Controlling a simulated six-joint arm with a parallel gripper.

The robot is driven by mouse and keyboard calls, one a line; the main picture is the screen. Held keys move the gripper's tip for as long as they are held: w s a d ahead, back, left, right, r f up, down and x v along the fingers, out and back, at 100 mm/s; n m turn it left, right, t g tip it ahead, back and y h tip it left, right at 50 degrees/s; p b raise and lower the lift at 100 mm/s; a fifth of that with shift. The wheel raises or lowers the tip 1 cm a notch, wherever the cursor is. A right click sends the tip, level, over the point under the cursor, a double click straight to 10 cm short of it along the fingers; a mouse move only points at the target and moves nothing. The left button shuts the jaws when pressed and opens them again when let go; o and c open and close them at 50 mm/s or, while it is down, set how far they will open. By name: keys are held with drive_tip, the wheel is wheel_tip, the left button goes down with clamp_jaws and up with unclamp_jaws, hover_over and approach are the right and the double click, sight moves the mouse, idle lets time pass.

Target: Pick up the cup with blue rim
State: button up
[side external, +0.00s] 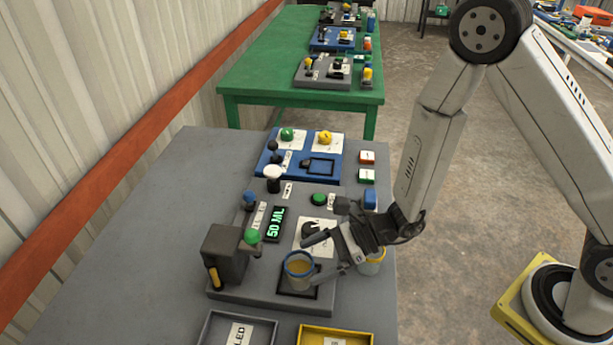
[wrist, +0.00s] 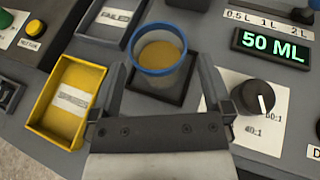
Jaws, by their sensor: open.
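The cup with the blue rim (side external: 299,267) stands upright on a dark square pad on the grey dispensing panel, with a yellow-brown content inside. In the wrist view the cup (wrist: 160,57) is ahead of my gripper, near the top middle. My gripper (side external: 325,255) is open, its two fingers spread low beside the cup. In the wrist view my gripper (wrist: 165,85) has its fingertips near the left and right sides of the cup. I cannot tell whether they touch it. A cup with a yellow rim (side external: 372,262) stands behind my gripper, partly hidden.
A dark dispenser block (side external: 224,254) with a green knob (side external: 252,236) stands left of the cup. A lit "50 ML" display (side external: 275,224) and a black dial (wrist: 258,97) are close by. A grey tray (side external: 211,328) and a yellow tray (side external: 308,335) lie in front.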

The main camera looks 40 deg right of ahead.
sight(294, 267)
drive_tip(key=shift+x, duration=2.3)
drive_tip(key=shift+r, duration=0.1)
drive_tip(key=c, duration=1.2)
drive_tip(key=shift+r, duration=0.15)
wheel_tip(294, 267, up, 10)
